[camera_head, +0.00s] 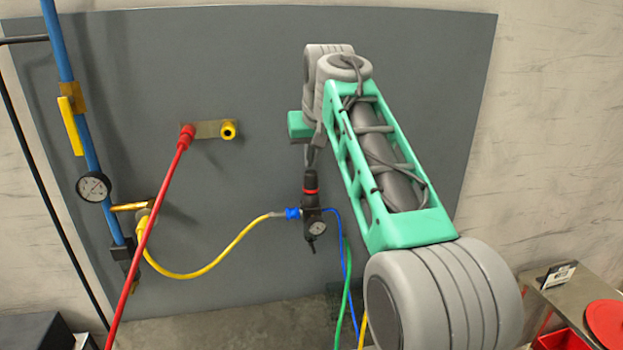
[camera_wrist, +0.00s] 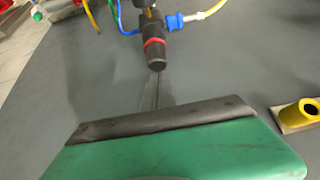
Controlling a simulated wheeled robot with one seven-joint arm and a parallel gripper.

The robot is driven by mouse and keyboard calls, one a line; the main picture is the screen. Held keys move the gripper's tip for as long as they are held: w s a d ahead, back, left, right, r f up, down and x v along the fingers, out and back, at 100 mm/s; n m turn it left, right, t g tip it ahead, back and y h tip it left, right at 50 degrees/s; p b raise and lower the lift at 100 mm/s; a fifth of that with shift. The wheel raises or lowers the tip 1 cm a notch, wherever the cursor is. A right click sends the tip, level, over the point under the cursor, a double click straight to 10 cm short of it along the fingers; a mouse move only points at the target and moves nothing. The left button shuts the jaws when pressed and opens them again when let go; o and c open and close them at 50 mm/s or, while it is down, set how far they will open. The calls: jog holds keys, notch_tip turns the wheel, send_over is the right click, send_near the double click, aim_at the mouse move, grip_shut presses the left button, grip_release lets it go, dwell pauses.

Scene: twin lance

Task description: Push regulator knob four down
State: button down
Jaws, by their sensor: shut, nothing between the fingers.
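The regulator (camera_head: 313,215) is mounted on the grey panel, with a black knob (camera_head: 311,182) on top above a red ring and a small round gauge below. In the wrist view the knob (camera_wrist: 156,57) and its red ring show beyond my fingers. My gripper (camera_head: 309,158) is shut and empty, just above the knob's top. In the wrist view my gripper's fingertips (camera_wrist: 158,78) meet at the knob's end. I cannot tell whether they touch it. A red ring shows, so the knob's collar is visible. No number four can be read on it.
A yellow hose (camera_head: 215,268) joins the regulator's blue fitting (camera_head: 292,213) from the left. Blue and green hoses hang below it. A red hose (camera_head: 150,225) runs to a plate with a yellow port (camera_head: 228,130). A blue pipe (camera_head: 88,140) with a gauge stands left.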

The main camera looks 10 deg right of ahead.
jog(key=shift+f+b, duration=0.5)
jog(key=shift+f, duration=0.25)
jog(key=shift+r, duration=0.1)
notch_tip(320, 180, up, 4)
jog(key=p, duration=0.3)
jog(key=shift+r, duration=0.95)
jog(key=s+f+g+b, duration=0.1)
jog(key=s+f+b, duration=0.2)
jog(key=s+f, duration=2.5)
notch_tip(320, 180, down, 3)
jog(key=shift+s+f+g+b, duration=0.2)
jog(key=shift+s+g+b, duration=0.1)
jog(key=shift+s+b, duration=0.1)
jog(key=c, duration=2.1)
grip_release()
jog(key=shift+c, duration=0.2)
